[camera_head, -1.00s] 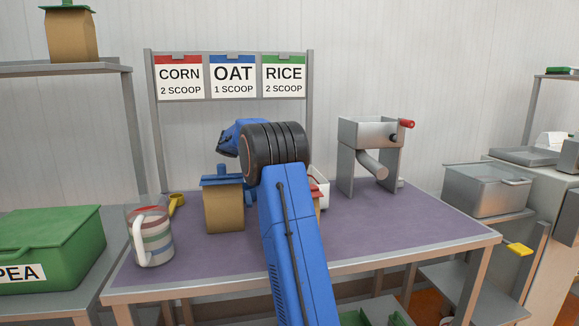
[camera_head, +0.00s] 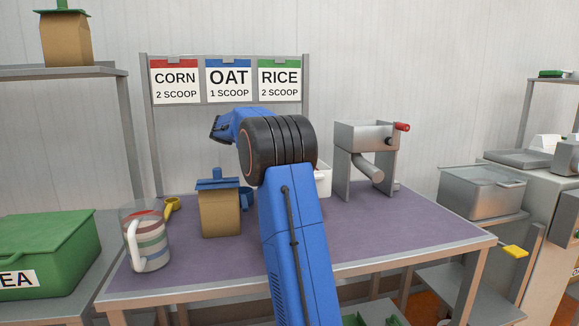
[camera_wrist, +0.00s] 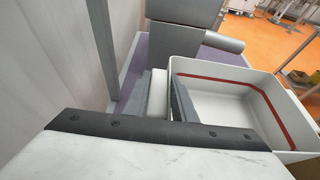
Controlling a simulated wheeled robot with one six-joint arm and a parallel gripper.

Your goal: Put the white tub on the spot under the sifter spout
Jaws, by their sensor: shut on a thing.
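The white tub (camera_head: 323,180) shows only in part in the camera_head view, behind my arm. In the wrist view the tub (camera_wrist: 225,105) is open at the top, looks empty and has a red line around its inside. My gripper (camera_wrist: 160,97) is shut on a white tab on its side. The grey metal sifter (camera_head: 366,135) stands on the table to the right of the tub, with its slanted spout (camera_head: 368,167) pointing down right. In the wrist view the spout (camera_wrist: 222,41) lies just beyond the tub. The spot under it cannot be made out.
A red crank knob (camera_head: 402,127) sticks out from the sifter. A paper bag with a blue clip (camera_head: 220,210), a striped jug (camera_head: 150,240) and a yellow scoop (camera_head: 172,206) stand left of my arm. The purple tabletop (camera_head: 390,235) is clear at front right.

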